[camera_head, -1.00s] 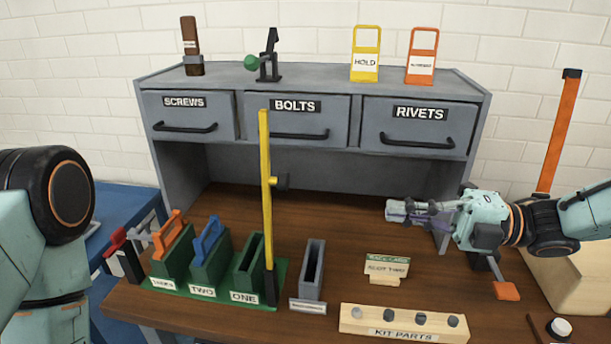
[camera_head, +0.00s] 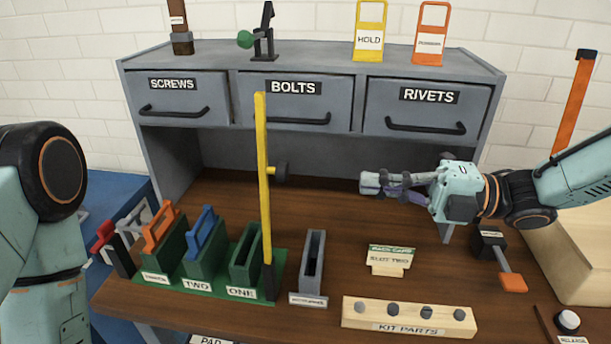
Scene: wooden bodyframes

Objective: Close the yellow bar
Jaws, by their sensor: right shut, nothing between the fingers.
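The yellow bar (camera_head: 263,175) stands upright at the right end of the green base (camera_head: 222,293), next to the green slot marked ONE (camera_head: 247,255). It has a black knob (camera_head: 280,170) on its right side and a black foot. My right gripper (camera_head: 370,184) is shut and empty, pointing left, to the right of the bar and apart from it, in front of the desk's open space. My left arm shows at the left edge, but its gripper is out of view.
Green slots hold an orange and a blue handled piece (camera_head: 203,232). A grey slot holder (camera_head: 313,262), a card stand (camera_head: 390,260) and a kit parts block (camera_head: 408,317) stand on the desk. Grey drawers (camera_head: 295,100) stand behind. An upright orange bar (camera_head: 573,100) stands at right.

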